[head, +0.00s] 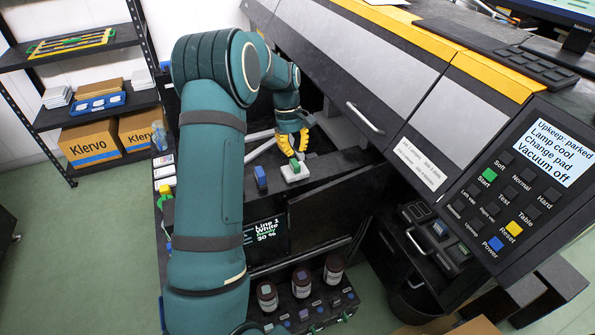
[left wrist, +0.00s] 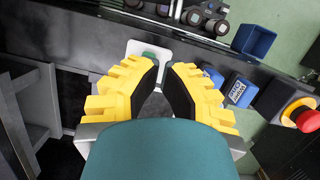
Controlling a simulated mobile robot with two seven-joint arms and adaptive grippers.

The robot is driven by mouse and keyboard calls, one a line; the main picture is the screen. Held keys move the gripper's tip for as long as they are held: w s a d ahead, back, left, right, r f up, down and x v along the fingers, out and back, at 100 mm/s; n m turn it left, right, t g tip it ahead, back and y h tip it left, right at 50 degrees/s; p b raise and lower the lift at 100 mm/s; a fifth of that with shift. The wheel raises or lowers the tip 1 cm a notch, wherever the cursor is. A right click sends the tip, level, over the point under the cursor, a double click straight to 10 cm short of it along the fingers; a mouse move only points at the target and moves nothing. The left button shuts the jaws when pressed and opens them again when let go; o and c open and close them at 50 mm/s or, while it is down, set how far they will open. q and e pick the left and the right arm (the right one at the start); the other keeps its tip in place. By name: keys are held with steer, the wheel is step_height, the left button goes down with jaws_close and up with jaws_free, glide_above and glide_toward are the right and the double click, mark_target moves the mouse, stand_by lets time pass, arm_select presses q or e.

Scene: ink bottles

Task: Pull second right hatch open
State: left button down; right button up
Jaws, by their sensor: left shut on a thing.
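My left gripper (head: 291,148) reaches into the open bay of the large machine. Its yellow fingers are closed about a small white piece with a green top (head: 294,172). In the left wrist view, the yellow fingers (left wrist: 165,68) are on either side of the green part, above the white base (left wrist: 154,47). Lower right is a dark unit with another bar handle (head: 415,240). I cannot tell which is the second right hatch. My right gripper is not in view.
Several ink bottles (head: 301,284) stand in a dark rack below the bay, near a small display (head: 266,240). A control panel (head: 520,180) is at the right. Blue blocks (left wrist: 240,90) and a red button (left wrist: 300,115) lie right of the fingers. Shelving (head: 90,110) is at the left.

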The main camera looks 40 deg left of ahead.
arm_select(q)
steer(key=b+x, duration=0.1)
steer(key=x, duration=0.8)
steer(key=shift+d+f, duration=0.2)
steer(key=d, duration=0.1)
steer(key=s+d, duration=0.1)
steer(key=d, duration=0.1)
steer(key=shift+f, duration=0.1)
steer(key=shift+s+d, duration=0.2)
steer(key=shift+d, duration=0.2)
